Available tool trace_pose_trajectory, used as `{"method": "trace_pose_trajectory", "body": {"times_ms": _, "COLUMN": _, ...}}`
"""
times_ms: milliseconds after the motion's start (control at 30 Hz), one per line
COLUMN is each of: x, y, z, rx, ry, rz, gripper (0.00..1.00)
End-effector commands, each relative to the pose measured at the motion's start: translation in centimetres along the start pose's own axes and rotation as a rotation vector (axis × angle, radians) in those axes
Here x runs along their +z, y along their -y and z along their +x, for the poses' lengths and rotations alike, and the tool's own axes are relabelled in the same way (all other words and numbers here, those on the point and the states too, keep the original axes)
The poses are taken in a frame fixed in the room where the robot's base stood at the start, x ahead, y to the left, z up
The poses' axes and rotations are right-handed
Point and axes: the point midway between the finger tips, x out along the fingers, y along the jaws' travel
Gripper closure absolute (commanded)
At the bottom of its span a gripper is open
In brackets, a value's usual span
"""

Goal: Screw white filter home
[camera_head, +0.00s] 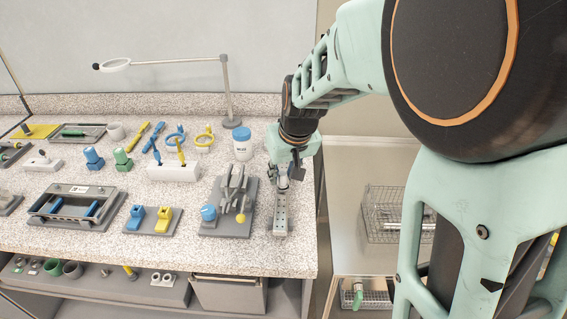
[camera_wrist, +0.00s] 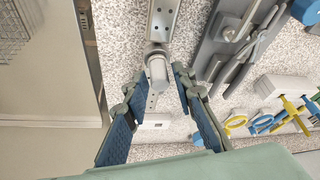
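A pale grey-white cylinder (camera_wrist: 157,70), which looks like the white filter, sits at the end of a grey metal fixture (camera_wrist: 163,22) in the wrist view. In the head view this narrow fixture (camera_head: 280,218) lies at the right end of the bench, and the filter is hard to make out under my gripper. My gripper (camera_wrist: 159,80) points down over it, with one blue-padded finger on each side of the cylinder. The fingers look spread, with small gaps to the cylinder. Whether the filter is fully seated cannot be seen.
A grey stand with tools (camera_head: 229,228) and a blue-lidded white jar (camera_head: 242,146) stand left of the fixture. A magnifier lamp (camera_head: 228,95) is behind. The bench's right edge is close, with a wire basket (camera_head: 384,232) beyond it.

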Motion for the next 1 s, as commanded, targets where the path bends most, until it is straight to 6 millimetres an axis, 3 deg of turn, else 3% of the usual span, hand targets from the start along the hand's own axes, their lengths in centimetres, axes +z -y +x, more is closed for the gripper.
{"method": "trace_pose_trajectory", "body": {"times_ms": 667, "x": 0.01, "y": 0.00, "z": 0.12, "rx": -0.124, "ry": 0.000, "rz": -0.298, "gripper": 0.76}}
{"method": "trace_pose_trajectory", "body": {"times_ms": 1000, "x": 0.00, "y": -0.04, "z": 0.15, "rx": -0.221, "ry": 0.001, "rz": -0.531, "gripper": 0.76}}
